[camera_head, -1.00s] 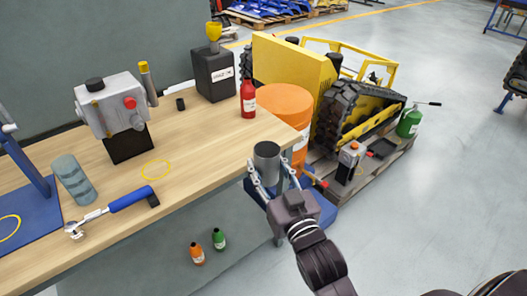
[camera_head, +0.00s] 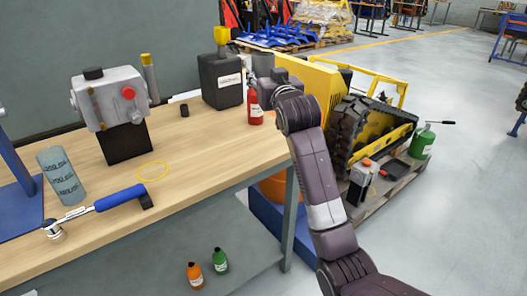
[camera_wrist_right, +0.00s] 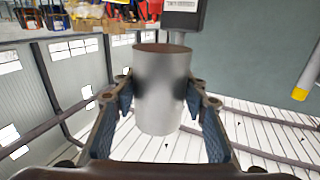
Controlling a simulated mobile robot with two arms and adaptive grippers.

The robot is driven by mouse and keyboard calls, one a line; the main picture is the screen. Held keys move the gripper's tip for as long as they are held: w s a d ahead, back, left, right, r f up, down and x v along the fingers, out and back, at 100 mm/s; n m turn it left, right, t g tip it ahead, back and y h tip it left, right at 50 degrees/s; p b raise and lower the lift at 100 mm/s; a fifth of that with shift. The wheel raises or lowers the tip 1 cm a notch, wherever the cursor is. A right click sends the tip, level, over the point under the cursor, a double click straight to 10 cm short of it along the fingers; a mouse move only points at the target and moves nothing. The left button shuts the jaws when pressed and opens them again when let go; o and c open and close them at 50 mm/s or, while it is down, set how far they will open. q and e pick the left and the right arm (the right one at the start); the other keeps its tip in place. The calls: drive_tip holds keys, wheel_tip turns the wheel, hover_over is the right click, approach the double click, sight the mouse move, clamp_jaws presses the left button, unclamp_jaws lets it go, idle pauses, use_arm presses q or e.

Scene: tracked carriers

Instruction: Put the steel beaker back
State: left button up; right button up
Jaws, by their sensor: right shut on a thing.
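The steel beaker (camera_wrist_right: 162,95) is a plain grey metal cup, upright in the right wrist view between the two fingers of my right gripper (camera_wrist_right: 162,112). The gripper is shut on it. In the head view the beaker (camera_head: 263,64) shows partly beyond my right gripper (camera_head: 268,78), held up near the bench's far right corner, by the red bottle and the black can. A yellow ring (camera_head: 153,171) is marked on the bare wooden bench top (camera_head: 205,150), with nothing standing in it. My left gripper is not in view.
A grey device (camera_head: 110,100), a blue-handled ratchet (camera_head: 120,198) and a grey-blue cylinder (camera_head: 62,175) lie around the ring. The black can (camera_head: 220,82) and red bottle (camera_head: 255,108) stand at the back right. A yellow tracked carrier (camera_head: 375,125) is beyond the bench.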

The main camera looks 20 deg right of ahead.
wheel_tip(320, 180, down, 15)
drive_tip(key=shift+f+b, duration=0.15)
drive_tip(key=shift+b, duration=1.1)
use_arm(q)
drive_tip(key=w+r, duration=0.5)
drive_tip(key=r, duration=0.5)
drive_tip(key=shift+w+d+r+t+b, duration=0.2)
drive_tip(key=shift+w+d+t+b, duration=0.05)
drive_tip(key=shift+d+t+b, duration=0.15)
use_arm(e)
drive_tip(key=shift+f, duration=2.15)
drive_tip(key=shift+f, duration=0.1)
drive_tip(key=o, duration=1.3)
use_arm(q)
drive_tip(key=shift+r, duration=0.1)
